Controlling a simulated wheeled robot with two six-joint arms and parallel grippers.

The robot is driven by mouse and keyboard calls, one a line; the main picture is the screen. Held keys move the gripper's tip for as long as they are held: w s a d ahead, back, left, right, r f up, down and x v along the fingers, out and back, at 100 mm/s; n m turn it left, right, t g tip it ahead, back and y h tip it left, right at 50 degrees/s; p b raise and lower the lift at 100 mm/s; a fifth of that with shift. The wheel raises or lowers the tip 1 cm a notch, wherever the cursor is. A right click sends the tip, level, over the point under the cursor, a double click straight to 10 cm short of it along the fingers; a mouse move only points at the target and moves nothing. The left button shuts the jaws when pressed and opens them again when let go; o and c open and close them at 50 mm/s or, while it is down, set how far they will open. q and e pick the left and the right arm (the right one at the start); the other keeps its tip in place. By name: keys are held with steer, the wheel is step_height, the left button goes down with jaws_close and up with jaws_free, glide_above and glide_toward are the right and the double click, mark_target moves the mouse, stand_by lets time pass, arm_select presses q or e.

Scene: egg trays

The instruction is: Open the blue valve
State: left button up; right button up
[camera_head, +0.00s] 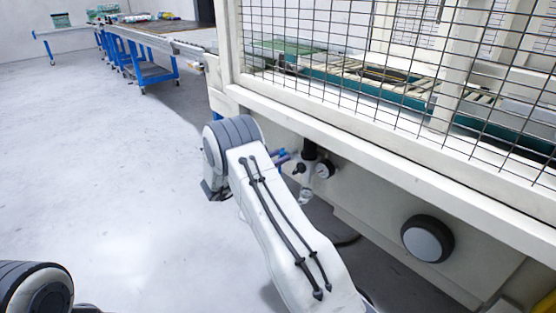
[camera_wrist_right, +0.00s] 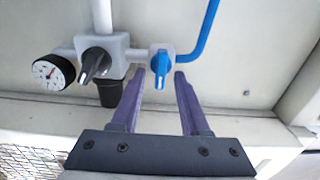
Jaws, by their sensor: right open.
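The blue valve (camera_wrist_right: 161,68) is a small handle on a pale fitting in the right wrist view, its lever pointing down in the picture. A blue hose leaves the fitting to the upper right. My right gripper (camera_wrist_right: 159,76) is open, with one purple finger on each side of the blue lever at the tips. I see small gaps between lever and fingers; the depth between them is hard to tell. In the head view my right gripper (camera_head: 281,158) is mostly hidden behind its own arm, close to the valve assembly. My left gripper is out of view.
Left of the valve sit a grey knob (camera_wrist_right: 96,66) over a black cylinder and a round pressure gauge (camera_wrist_right: 53,72). Open floor (camera_head: 110,150) lies left.

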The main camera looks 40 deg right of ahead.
jaws_close()
